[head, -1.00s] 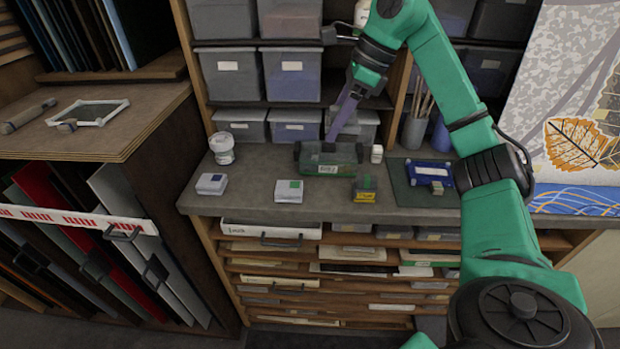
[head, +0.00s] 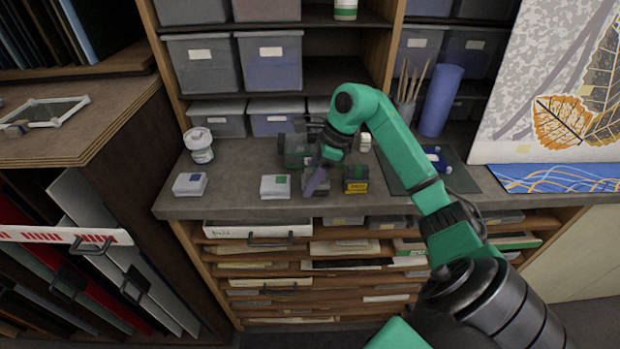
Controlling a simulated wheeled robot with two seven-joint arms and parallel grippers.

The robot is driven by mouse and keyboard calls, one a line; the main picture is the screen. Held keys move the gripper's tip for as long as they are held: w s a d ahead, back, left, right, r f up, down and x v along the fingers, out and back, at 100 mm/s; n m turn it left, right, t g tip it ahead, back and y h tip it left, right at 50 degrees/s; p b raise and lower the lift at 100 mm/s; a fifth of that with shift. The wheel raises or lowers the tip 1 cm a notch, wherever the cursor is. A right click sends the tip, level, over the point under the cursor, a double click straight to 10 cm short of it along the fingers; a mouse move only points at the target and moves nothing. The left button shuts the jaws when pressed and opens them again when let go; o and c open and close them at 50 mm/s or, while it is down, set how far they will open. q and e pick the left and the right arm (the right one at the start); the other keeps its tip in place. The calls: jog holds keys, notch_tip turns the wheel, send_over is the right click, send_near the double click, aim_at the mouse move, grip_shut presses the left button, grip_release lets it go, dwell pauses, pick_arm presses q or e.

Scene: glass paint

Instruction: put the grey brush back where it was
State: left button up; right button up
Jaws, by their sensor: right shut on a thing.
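A dark green container (head: 294,150) stands just behind, partly hidden by my wrist. My left gripper is not in view.
A green mat (head: 398,176) with a blue-framed item (head: 436,159) lies at the right.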

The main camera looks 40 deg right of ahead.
jog(key=shift+f, duration=0.2)
jog(key=o, duration=1.2)
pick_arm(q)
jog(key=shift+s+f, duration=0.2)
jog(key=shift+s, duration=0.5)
pick_arm(e)
jog(key=shift+r, duration=0.2)
jog(key=shift+d+r, duration=0.1)
jog(key=shift+r, duration=0.1)
pick_arm(q)
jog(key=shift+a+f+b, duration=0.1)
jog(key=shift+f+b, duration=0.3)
jog(key=shift+b, duration=0.2)
pick_arm(e)
jog(key=v, duration=1.1)
jog(key=shift+s+r, duration=0.1)
jog(key=shift+r, duration=0.1)
